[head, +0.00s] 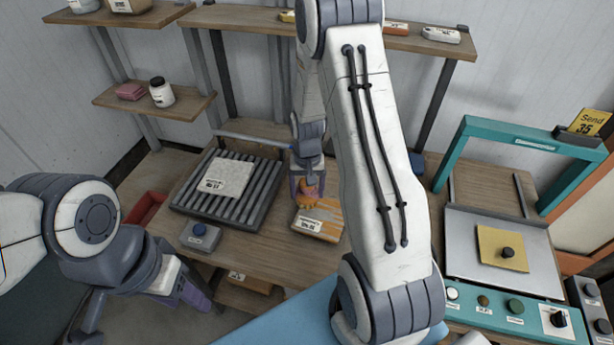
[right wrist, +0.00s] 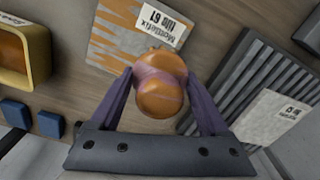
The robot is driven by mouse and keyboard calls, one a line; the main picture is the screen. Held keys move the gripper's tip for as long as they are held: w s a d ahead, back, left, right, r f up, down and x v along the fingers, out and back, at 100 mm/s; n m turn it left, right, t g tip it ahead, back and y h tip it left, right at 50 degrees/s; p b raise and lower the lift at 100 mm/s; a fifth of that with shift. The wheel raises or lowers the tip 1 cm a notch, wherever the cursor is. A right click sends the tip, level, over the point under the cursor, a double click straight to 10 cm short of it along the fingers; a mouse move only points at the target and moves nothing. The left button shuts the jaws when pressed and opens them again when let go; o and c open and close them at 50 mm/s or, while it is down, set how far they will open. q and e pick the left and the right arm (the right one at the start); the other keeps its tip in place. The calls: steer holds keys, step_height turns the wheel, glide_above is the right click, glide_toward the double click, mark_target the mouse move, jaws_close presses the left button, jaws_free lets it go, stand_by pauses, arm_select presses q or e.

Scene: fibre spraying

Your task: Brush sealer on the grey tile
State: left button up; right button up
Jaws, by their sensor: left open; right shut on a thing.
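The grey tile (head: 228,177) lies on a dark slatted rack (head: 185,197), with a white label on it; it also shows in the right wrist view (right wrist: 272,118). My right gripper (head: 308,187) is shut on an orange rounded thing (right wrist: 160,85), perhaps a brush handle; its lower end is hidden. The gripper is just right of the rack, over the far part of an orange-and-grey patterned board (head: 318,220) with a white label. I cannot tell whether the held thing touches that board. My left gripper (head: 192,293) is open and empty at the lower left, away from the rack.
A box with a blue button (head: 200,236) stands before the rack. A red bin (head: 146,208) is at left. A teal-framed machine (head: 505,262) at right bears a yellow plate (head: 502,249). A white bottle (head: 161,92) stands on a wall shelf. My right arm hides the table's centre right.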

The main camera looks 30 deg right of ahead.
step_height(320, 180, up, 2)
steer(key=shift+s+r+p, duration=0.1)
steer(key=shift+p, duration=0.45)
steer(key=shift+r+p, duration=0.8)
steer(key=shift+r, duration=0.2)
